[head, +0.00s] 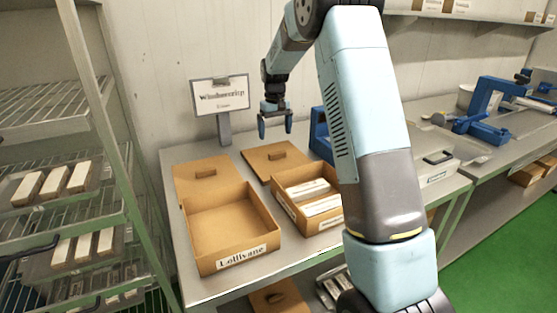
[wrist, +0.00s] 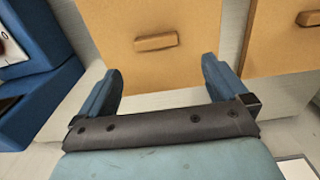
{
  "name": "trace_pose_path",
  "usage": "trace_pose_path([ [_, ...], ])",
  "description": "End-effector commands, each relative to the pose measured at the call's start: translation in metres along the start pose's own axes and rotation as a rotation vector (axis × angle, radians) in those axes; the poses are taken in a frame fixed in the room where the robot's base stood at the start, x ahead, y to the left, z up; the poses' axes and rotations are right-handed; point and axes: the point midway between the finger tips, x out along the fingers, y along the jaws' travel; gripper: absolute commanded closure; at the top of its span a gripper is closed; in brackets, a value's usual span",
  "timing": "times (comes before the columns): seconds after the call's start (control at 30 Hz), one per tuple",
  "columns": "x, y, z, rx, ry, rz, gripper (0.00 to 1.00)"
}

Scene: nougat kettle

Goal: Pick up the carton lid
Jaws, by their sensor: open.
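Two tan carton lids with small raised grips lie on the steel table. The right lid (head: 287,164) lies behind the right carton; the left lid (head: 187,184) lies behind the left carton. My gripper (head: 275,126) is open and empty, in the air above the table near the right lid. In the wrist view the right lid (wrist: 155,15) is centred beyond my open fingers (wrist: 161,75), its grip in plain sight. Part of the left lid (wrist: 280,50) shows at that view's right edge. My fingers appear apart from both lids.
An open, empty carton (head: 225,222) with a name label stands at the front left. The right carton (head: 285,200) holds white wrapped bars. A sign (head: 220,95) stands behind the lids. A blue device (wrist: 35,70) is close beside the right lid. A wire rack (head: 60,190) stands left.

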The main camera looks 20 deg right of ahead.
Motion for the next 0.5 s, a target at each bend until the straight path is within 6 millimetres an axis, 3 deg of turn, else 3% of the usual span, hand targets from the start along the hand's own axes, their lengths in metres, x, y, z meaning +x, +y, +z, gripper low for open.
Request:
trace_pose_path([
  [0.2,0.026,0.001,0.000,0.001,0.000,0.000,0.00],
  [0.5,0.041,0.003,0.002,0.002,0.000,0.000,0.00],
])
